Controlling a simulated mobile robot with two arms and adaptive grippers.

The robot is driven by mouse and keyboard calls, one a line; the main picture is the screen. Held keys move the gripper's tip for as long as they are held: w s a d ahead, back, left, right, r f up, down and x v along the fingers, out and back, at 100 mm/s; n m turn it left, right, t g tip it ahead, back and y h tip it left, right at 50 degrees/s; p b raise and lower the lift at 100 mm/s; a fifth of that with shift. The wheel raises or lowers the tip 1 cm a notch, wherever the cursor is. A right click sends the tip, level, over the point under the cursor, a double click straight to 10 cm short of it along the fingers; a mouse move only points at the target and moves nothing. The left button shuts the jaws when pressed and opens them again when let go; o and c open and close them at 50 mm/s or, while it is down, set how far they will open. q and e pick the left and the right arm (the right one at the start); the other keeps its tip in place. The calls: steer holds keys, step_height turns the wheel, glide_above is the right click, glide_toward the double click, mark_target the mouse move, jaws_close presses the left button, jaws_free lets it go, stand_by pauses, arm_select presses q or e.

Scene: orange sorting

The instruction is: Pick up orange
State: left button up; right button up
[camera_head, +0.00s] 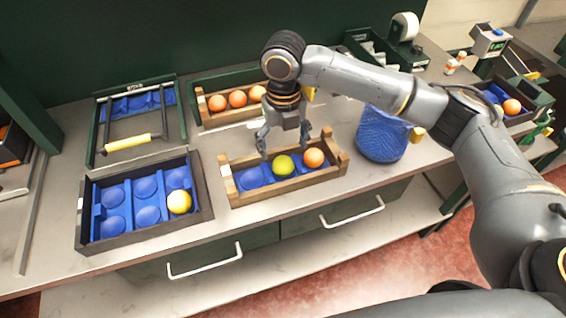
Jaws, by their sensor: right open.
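My right gripper (284,140) is open and empty. It points down over the back side of a wooden crate (288,190) with a blue insert. In this crate a green-yellow fruit (283,165) sits in the middle and an orange (313,158) in the right place; the left place is empty. The fingertips appear just above and behind the green-yellow fruit, with no clear contact. A second wooden crate behind holds two oranges (237,99) and a yellow-orange fruit (257,93), partly hidden by my arm. My left gripper is not in view.
A dark tray (150,235) with blue cups at left holds one yellow fruit (179,201). A green frame with a yellow handle (127,143) stands behind it. A blue mesh basket (382,136) stands right of the crate, close to my arm. Another orange (511,106) is at far right.

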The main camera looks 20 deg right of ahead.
mark_target(283, 160)
steer(key=shift+f, duration=0.7)
steer(key=f, duration=0.1)
steer(key=f+p, duration=0.1)
steer(key=f, duration=0.2)
steer(key=shift+w+d+f+p, duration=0.1)
steer(key=shift+w+f+p, duration=0.05)
steer(key=shift+w+p, duration=0.15)
steer(key=shift+f, duration=0.4)
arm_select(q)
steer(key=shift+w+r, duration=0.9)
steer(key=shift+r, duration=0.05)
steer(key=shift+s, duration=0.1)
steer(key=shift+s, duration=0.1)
arm_select(e)
steer(key=c, duration=1.3)
